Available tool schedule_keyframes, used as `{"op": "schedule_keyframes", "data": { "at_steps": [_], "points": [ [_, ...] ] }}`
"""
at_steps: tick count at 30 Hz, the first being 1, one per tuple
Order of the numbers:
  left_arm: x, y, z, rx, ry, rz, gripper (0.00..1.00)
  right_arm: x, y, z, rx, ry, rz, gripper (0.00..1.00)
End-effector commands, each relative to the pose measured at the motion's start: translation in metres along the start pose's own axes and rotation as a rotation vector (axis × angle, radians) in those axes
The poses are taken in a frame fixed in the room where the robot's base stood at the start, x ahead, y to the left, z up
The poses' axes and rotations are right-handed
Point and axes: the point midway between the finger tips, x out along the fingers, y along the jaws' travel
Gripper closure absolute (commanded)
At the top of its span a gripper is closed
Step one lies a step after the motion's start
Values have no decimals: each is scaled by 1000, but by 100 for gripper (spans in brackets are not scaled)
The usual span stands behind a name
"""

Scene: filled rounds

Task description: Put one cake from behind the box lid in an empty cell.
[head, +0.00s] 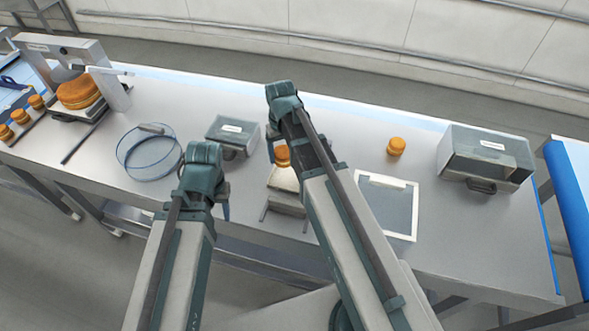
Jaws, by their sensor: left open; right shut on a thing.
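A small round orange-brown cake (282,155) shows just below my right gripper (274,148), which is shut on it as far as I can tell; the arm hides part of the grip. Beneath it is a small pale holder (284,179) on the table's front side. Another cake (396,146) stands alone on the table to the right. My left gripper (225,205) is open, low at the table's front edge, with nothing seen in it. A pale-framed grey panel or shallow box (409,207) lies right of my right arm. I cannot make out cells or tell which piece is the lid.
A grey labelled box with a handle (490,143) stands at the right end. A smaller grey box (232,132) and a blue wire ring (122,158) are left of my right arm. A press-like frame (112,88) holds a large orange round (78,92). The table's back strip is clear.

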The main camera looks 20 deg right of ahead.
Motion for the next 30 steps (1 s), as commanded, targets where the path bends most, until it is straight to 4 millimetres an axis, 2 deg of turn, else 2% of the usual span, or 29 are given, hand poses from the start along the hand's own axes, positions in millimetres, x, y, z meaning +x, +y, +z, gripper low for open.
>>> {"op": "schedule_keyframes", "data": {
  "at_steps": [12, 20, 30],
  "points": [
    [59, 5, -4, 9, 1, -2, 50, 59, 0, 0, 0, 0, 0, 48],
    [61, 6, -4, 11, 1, -2, 50, 62, 0, 0, 0, 0, 0, 48],
    [97, 9, -6, 14, 1, -3, 50, 98, 0, 0, 0, 0, 0, 48]
  ]
}}
